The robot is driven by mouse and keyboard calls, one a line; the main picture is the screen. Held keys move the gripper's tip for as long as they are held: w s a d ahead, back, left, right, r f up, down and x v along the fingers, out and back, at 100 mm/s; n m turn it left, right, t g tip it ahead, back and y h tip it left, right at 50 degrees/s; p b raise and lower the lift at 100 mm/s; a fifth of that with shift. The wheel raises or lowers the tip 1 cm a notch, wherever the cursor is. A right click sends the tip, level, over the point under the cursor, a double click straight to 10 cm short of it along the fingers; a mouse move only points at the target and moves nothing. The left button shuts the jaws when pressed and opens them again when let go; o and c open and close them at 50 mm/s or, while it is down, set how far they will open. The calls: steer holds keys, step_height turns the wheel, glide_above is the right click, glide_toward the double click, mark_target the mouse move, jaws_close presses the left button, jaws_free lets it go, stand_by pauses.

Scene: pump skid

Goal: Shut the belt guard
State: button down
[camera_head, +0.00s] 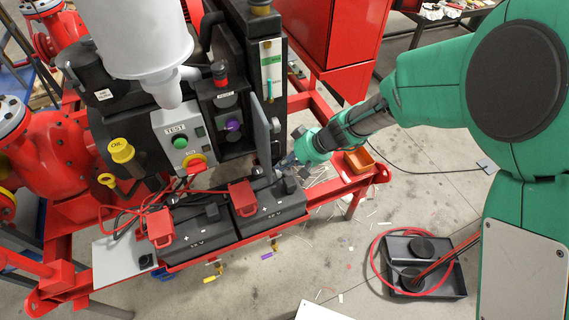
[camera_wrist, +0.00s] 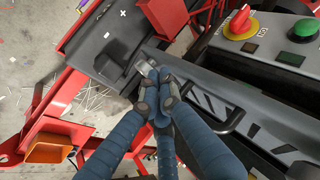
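The belt guard (camera_head: 262,132) appears to be the narrow grey hinged panel on the black housing, standing out from it, seen nearly edge-on. The opening left of it shows a purple part inside. In the wrist view, what looks like its grey face (camera_wrist: 203,96) has dark slots and a black bar handle (camera_wrist: 228,122). My gripper (camera_head: 287,162) is low and just right of the panel, above the batteries' back right corner. In the wrist view my gripper's blue fingers (camera_wrist: 157,88) come together at their tips, left of the handle and apart from it. I see nothing clearly held.
Two black batteries (camera_head: 270,203) with red terminal covers sit in front of the housing. A control box with a green button (camera_head: 180,142) is at left. An orange bin (camera_head: 358,161) sits on the red frame at right. A black tray (camera_head: 440,281) lies on the floor.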

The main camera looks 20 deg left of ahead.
mark_target(269, 171)
steer(key=shift+s+a+b, duration=0.1)
steer(key=shift+s+b, duration=0.05)
steer(key=shift+b, duration=0.15)
steer(key=shift+s+a+m, duration=0.15)
steer(key=shift+s+m, duration=0.05)
steer(key=shift+m, duration=0.1)
steer(key=shift+s+a+t+b, duration=0.2)
steer(key=shift+t+b, duration=0.1)
steer(key=shift+b, duration=0.25)
steer(key=shift+s+a+f+m+t+b, duration=0.15)
steer(key=shift+s+a+m+t+b, duration=0.35)
steer(key=shift+s+a+m+b, duration=0.6)
steer(key=shift+s+a+r+m+t+h+p, duration=0.15)
steer(key=shift+a+m+t+h+p, duration=0.85)
steer(key=shift+a+m+p, duration=2.55)
steer(key=shift+s+a+m+t+h+p, duration=0.15)
steer(key=shift+a+m+t+h+p, duration=0.85)
steer(key=shift+a+p, duration=2.9)
steer(key=shift+s+a+r+m+t+h+p, duration=0.15)
steer(key=shift+a+m+t+h+p, duration=1.35)
steer(key=shift+p, duration=4.1)
steer(key=shift+a+f+m+g+y, duration=0.15)
steer(key=shift+a+m+g+y, duration=0.4)
steer(key=shift+m, duration=0.2)
